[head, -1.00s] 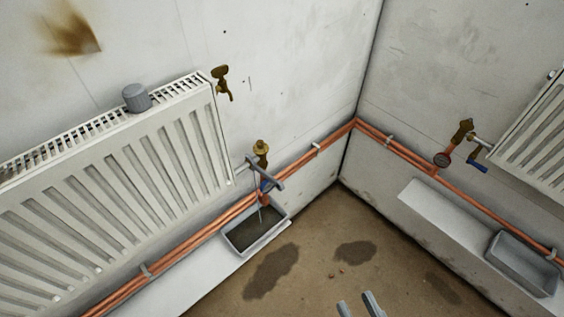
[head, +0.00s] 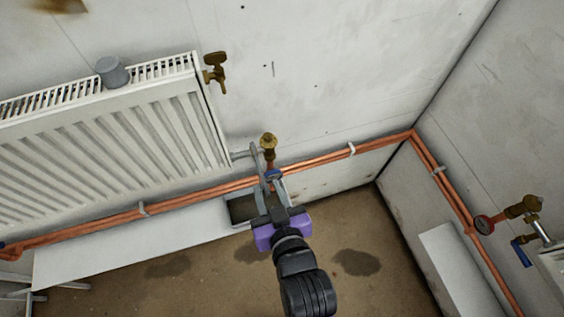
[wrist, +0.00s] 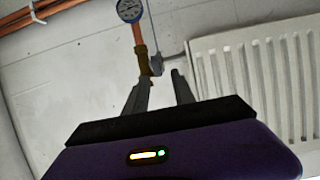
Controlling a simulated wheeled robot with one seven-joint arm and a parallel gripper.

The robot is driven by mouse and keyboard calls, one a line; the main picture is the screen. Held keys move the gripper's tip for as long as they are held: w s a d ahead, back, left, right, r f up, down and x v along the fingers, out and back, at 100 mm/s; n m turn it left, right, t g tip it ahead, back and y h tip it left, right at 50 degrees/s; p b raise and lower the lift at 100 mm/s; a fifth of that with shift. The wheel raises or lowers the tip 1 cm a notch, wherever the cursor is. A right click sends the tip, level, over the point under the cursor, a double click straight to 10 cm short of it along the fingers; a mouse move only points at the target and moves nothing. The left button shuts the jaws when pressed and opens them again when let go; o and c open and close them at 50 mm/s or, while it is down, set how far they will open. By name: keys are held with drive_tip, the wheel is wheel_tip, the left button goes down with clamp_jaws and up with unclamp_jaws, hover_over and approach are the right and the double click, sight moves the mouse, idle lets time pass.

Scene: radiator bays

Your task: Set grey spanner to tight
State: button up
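The grey spanner (head: 257,160) sits at the brass valve (head: 268,143) by the radiator's lower right corner. Its lower end runs down towards my fingers and is partly hidden. My gripper (head: 271,183), with a purple body, reaches up from below, its fingertips close to the spanner and the valve's blue part (head: 273,175). In the wrist view, my two fingers (wrist: 160,85) stand apart with a gap between them. Beyond them are the brass valve (wrist: 146,62) and a small grey piece, perhaps the spanner. I cannot tell whether the fingers touch the spanner.
A tray (head: 240,208) with dark liquid stands below the valve, partly behind my gripper. Copper pipes (head: 335,163) run along the wall. A white radiator (head: 120,140) is at left. A second valve (head: 525,207) with a red gauge is at right. Floor is stained.

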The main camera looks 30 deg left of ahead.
sight(263, 178)
drive_tip(key=shift+a+f, duration=0.15)
drive_tip(key=x, duration=0.7)
drive_tip(key=shift+w+f, duration=0.1)
drive_tip(key=shift+w, duration=0.1)
clamp_jaws()
idle(1.2)
